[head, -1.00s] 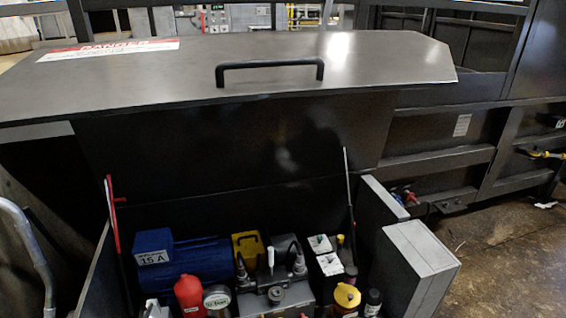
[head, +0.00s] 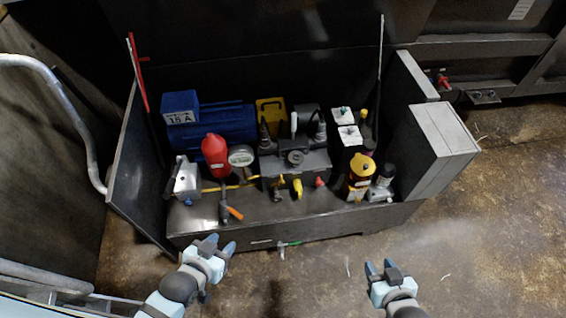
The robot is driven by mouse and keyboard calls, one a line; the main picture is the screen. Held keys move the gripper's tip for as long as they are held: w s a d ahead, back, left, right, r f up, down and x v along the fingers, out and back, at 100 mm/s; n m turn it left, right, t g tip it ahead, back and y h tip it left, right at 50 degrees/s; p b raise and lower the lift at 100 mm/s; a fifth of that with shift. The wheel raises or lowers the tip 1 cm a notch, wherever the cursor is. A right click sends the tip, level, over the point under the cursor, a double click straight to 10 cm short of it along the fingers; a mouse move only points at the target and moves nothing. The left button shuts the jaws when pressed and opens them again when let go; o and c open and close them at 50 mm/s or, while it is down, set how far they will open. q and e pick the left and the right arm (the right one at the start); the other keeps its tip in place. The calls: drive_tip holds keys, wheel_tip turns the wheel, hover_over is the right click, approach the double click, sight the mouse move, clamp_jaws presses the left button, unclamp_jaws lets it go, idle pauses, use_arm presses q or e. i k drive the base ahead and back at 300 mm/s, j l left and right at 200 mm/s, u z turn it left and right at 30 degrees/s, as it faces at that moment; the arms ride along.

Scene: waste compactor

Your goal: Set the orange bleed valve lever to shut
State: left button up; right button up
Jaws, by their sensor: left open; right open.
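The orange lever (head: 235,213) is in the head view, low at the front left of the open cabinet. It slants down to the right from a dark fitting (head: 224,200) below the red cylinder (head: 215,155). My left gripper (head: 222,246) is open and empty, below and slightly left of the lever, apart from it. My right gripper (head: 377,267) is open and empty in front of the cabinet's right part, over the floor. The lever's pivot is too small to make out clearly.
The cabinet (head: 325,222) holds a blue motor (head: 220,123), a pressure gauge (head: 241,155), a yellow knob (head: 297,188), a red knob (head: 319,182) and a yellow-topped canister (head: 359,178). A grey box (head: 440,145) stands at its right. A curved metal rail (head: 75,115) is at left.

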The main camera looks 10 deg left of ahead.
sight(232, 211)
drive_tip(key=u, duration=0.9)
